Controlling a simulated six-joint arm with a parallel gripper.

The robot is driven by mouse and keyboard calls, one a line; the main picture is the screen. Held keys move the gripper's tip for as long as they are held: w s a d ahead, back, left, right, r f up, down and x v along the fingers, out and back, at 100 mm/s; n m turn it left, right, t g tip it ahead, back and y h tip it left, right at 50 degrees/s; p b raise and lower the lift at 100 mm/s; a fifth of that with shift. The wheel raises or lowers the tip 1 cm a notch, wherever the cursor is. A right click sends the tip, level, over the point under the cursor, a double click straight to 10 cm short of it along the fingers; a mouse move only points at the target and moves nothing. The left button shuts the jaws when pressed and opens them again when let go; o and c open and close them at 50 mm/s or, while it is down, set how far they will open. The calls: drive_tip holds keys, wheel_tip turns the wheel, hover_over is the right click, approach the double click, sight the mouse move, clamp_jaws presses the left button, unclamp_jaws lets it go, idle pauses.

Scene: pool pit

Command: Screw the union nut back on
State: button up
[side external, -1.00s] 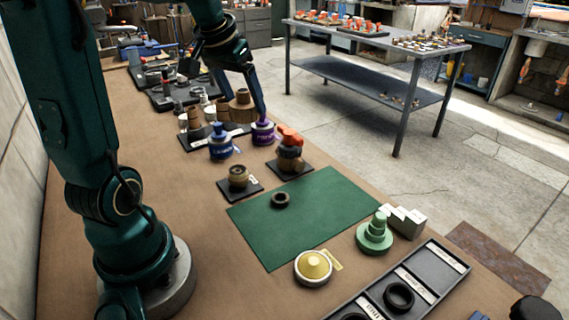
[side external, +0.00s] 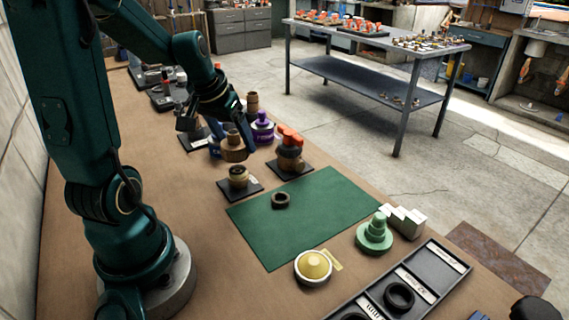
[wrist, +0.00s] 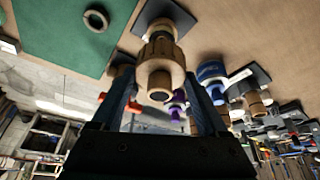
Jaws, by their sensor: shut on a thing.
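My gripper (side external: 232,150) is shut on a tan-brown union nut (side external: 233,153), holding it in the air. In the wrist view, the nut (wrist: 160,78) sits between the two fingers, its dark bore showing. A tan and dark threaded fitting (side external: 239,176) stands upright on a small black plate (side external: 228,192), just below and slightly toward the camera from the nut. In the side view, the nut and the fitting look close but apart. In the wrist view, the fitting shows behind the nut, so the gap is hard to judge.
A valve with an orange handle (side external: 291,137) stands close on the right. A purple fitting (side external: 262,128) stands behind. A black ring (side external: 281,200) lies on the green mat (side external: 320,215). A yellow domed part (side external: 314,266), a green stepped part (side external: 375,235) and a compartment tray (side external: 440,262) are nearer.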

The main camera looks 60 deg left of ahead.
sight(241, 169)
drive_tip(key=shift+f, duration=0.9)
drive_tip(key=shift+f, duration=0.35)
drive_tip(key=shift+d+f, duration=0.1)
drive_tip(key=shift+f, duration=0.55)
idle(0.7)
drive_tip(key=shift+f, duration=1)
idle(2.1)
drive_tip(key=o, duration=1.2)
